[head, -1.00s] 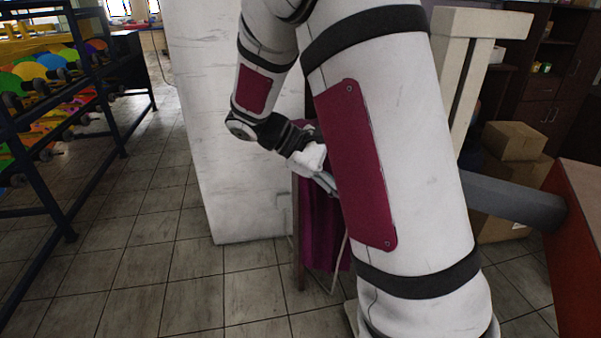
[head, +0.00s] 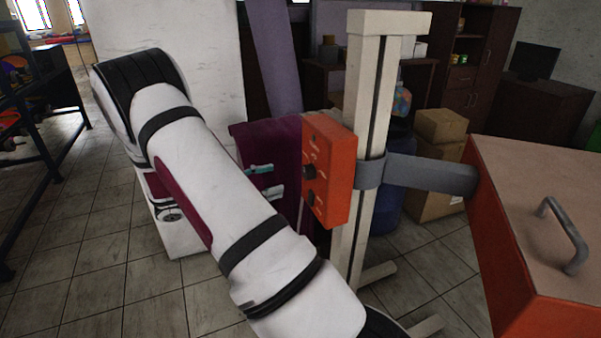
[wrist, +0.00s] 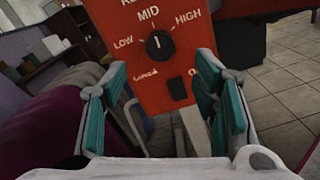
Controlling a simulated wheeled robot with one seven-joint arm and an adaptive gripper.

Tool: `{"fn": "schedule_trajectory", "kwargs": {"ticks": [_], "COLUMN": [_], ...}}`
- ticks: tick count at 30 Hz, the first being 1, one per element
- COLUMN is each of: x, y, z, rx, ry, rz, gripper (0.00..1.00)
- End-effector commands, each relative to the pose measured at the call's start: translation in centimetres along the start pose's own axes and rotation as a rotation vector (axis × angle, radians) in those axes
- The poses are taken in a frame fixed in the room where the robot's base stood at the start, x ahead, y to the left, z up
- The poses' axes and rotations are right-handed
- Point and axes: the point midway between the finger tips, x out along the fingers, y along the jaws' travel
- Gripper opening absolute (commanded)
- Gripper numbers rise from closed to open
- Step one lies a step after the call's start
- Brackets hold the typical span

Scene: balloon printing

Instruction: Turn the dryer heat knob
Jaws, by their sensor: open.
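The orange control box (head: 335,170) is fixed to a pale post, with its face turned left. Two dark controls show on that face in the head view, the upper one a knob (head: 309,171). In the wrist view a round black knob (wrist: 160,45) sits among the words LOW, MID and HIGH, its white mark pointing up toward MID. A small black control (wrist: 178,88) is below it. My gripper (head: 268,181) is open and empty, its teal-padded fingers pointing at the box face with a gap. In the wrist view my gripper (wrist: 160,78) has fingers either side below the knob.
The pale post (head: 370,130) stands behind the box. A grey arm (head: 430,174) joins it to an orange-sided machine with a handled lid (head: 530,200) at right. A purple cloth (head: 270,145) hangs behind my gripper. Cardboard boxes (head: 440,125) stand behind.

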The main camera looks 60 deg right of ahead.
Motion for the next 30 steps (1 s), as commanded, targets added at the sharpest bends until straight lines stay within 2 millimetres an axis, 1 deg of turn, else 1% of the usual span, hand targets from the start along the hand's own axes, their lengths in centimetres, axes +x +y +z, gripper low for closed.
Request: {"fn": "schedule_trajectory", "kwargs": {"ticks": [1,6,9,13,18,27,28,29,30], "x": [1.2,4.5,6.2,7.8,8.9,9.0,9.0,9.0,9.0], "y": [-0.1,-0.1,-0.1,-0.1,-0.1,0.0,0.0,0.0,0.0], "z": [0.2,0.1,0.1,0.1,0.0,0.0,0.0,0.0,0.0], "rx": [-0.001,-0.001,-0.001,0.000,0.000,0.000,0.001,0.001,0.001], "ry": [-0.001,-0.001,-0.001,0.000,0.001,0.001,0.001,0.001,0.001], "rz": [-0.004,-0.004,-0.003,-0.002,-0.002,0.000,0.000,0.000,0.000], "gripper": [0.54,0.54,0.54,0.54,0.54,0.54,0.50,0.43,0.34]}}
